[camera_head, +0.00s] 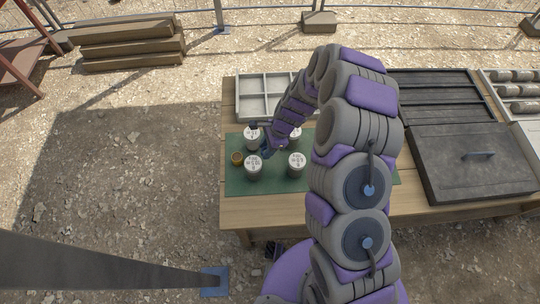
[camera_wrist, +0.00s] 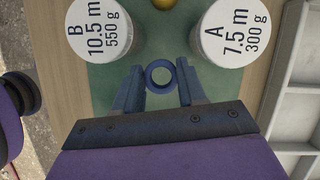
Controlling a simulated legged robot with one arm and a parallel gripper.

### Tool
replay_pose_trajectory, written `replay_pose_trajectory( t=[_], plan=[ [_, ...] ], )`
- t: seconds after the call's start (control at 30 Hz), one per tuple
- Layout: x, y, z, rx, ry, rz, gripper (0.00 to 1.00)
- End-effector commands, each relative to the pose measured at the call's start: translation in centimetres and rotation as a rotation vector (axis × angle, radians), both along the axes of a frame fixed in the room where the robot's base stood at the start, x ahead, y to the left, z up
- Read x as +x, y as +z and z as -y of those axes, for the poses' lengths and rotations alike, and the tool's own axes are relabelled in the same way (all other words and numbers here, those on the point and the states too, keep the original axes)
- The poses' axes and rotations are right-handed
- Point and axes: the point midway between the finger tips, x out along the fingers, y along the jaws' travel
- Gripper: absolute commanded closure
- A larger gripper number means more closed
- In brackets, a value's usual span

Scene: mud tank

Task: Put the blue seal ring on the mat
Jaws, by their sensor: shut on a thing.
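My gripper (camera_wrist: 160,78) is shut on the blue seal ring (camera_wrist: 161,64), which sits between its two fingertips in the wrist view. The green mat (camera_head: 280,183) lies on the wooden table, and it also fills the background under the ring in the wrist view (camera_wrist: 161,43). In the head view my gripper (camera_head: 267,147) is low over the mat, among the white-topped jars, and the ring is too small to make out clearly. I cannot tell whether the ring touches the mat.
White-topped jars marked B (camera_wrist: 98,28) and A (camera_wrist: 236,32) flank the ring. More jars (camera_head: 297,161) and a yellow-brown round thing (camera_head: 237,158) stand on the mat. A grey divided tray (camera_head: 262,97) lies behind; a dark lidded box (camera_head: 470,165) is at right.

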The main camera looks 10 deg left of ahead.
Motion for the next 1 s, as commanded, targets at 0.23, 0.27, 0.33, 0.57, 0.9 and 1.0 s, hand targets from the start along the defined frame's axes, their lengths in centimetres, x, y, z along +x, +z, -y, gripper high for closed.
replay_pose_trajectory(
  t=[0.23, 0.27, 0.33, 0.57, 0.9, 1.0],
  plan=[
    [0.0, -2.9, 0.0, 0.0, 0.001, 0.0, 0.88],
    [0.0, -3.3, 0.0, 0.0, 0.001, 0.0, 0.88],
    [-0.1, -4.4, -0.1, -0.003, 0.003, -0.001, 0.88],
    [0.0, -5.9, -0.1, -0.003, 0.003, 0.001, 0.88],
    [0.0, -5.8, 0.0, 0.0, 0.003, 0.001, 0.46],
    [0.0, -5.8, 0.0, -0.001, 0.003, 0.001, 0.37]
  ],
)
